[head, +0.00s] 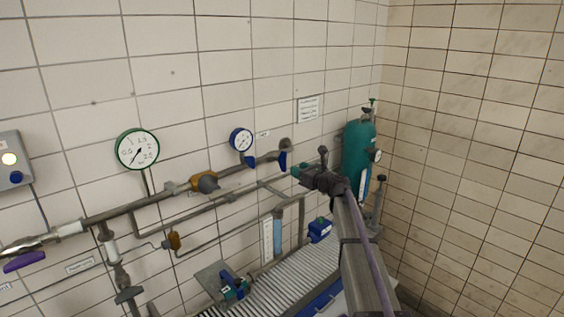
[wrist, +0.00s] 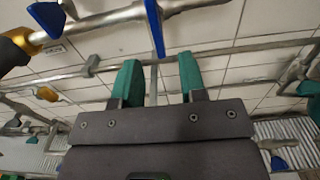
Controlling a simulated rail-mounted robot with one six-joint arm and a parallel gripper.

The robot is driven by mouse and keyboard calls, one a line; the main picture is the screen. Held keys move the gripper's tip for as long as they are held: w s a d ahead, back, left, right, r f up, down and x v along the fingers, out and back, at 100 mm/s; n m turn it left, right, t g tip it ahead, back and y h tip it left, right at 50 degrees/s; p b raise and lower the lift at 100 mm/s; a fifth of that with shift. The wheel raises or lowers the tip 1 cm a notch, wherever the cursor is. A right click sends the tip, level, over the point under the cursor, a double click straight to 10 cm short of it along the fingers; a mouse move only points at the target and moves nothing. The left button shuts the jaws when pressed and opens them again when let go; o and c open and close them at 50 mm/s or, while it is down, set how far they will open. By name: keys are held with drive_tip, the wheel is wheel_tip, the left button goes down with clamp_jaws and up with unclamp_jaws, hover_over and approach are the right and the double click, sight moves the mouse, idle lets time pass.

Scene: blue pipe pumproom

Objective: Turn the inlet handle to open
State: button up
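Several lever handles show in the head view: a blue handle (head: 283,160) at the right end of the upper pipe, another blue piece (head: 249,161) under the small gauge, and a purple handle (head: 24,261) at the far left. The labels are too small to read, so I cannot tell which is the inlet handle. My gripper (head: 300,171) is close to the right blue handle. In the wrist view my gripper (wrist: 158,80) has its two teal fingers apart with nothing between them. A long blue handle (wrist: 155,28) hangs ahead of the gap, apart from the fingertips.
A green gauge (head: 137,149) and a blue gauge (head: 241,140) are on the tiled wall. Pipes (head: 145,203) run along it. A teal tank (head: 357,155) stands right of my gripper. A control box (head: 12,160) is at the left edge, and a ribbed surface (head: 285,287) lies below.

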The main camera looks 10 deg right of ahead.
sight(286, 164)
drive_tip(key=x, duration=1)
drive_tip(key=shift+s+a+r, duration=0.1)
drive_tip(key=shift+a+r, duration=0.05)
drive_tip(key=shift+c, duration=0.2)
clamp_jaws()
